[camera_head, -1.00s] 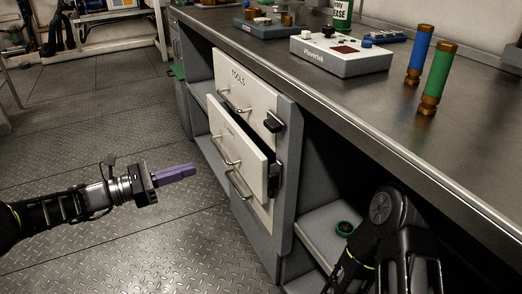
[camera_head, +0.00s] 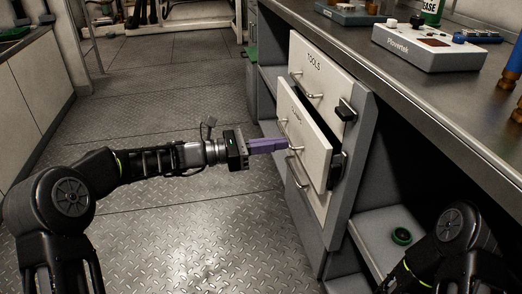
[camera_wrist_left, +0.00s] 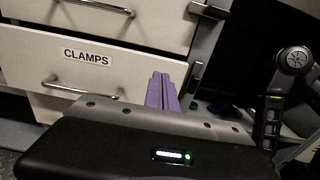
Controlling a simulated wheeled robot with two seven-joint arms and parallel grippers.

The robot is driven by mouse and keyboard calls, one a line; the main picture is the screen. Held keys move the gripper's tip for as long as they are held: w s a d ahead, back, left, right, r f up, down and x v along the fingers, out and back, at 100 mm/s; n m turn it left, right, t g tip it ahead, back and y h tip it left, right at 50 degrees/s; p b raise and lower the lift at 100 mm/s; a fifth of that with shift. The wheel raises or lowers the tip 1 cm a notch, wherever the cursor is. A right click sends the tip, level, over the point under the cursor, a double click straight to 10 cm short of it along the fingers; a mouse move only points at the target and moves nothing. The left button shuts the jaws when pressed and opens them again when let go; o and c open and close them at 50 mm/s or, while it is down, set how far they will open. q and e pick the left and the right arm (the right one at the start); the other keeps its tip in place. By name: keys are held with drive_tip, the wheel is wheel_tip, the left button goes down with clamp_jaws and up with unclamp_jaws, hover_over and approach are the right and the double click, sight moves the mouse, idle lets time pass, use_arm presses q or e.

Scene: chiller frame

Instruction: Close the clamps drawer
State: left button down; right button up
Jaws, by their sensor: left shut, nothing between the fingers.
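The clamps drawer (camera_head: 312,146) is the middle white drawer in the bench and stands partly pulled out, with a dark gap above its front. Its CLAMPS label and bar handle show in the left wrist view (camera_wrist_left: 130,68). My left gripper (camera_head: 284,144) has purple fingers, which are shut and empty. They point at the drawer front, close to the handle in the head view. In the left wrist view the fingers (camera_wrist_left: 163,92) are before the right part of the front; I cannot tell if they touch. My right arm shows at lower right, its gripper out of view.
The TOOLS drawer (camera_head: 318,80) above is shut, and another drawer (camera_head: 303,190) is below. Black blocks (camera_head: 345,111) are on the drawers' right edges. The floor at left is clear.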

sight(316, 137)
use_arm(q)
drive_tip(key=b+x, duration=0.2)
drive_tip(key=x, duration=0.5)
drive_tip(key=shift+d+f, duration=0.1)
drive_tip(key=shift+d, duration=0.1)
drive_tip(key=shift+w, duration=0.1)
drive_tip(key=shift+d, duration=0.2)
drive_tip(key=p+x, duration=0.1)
drive_tip(key=x, duration=0.1)
drive_tip(key=p+x, duration=0.1)
drive_tip(key=x, duration=0.1)
drive_tip(key=shift+r, duration=0.2)
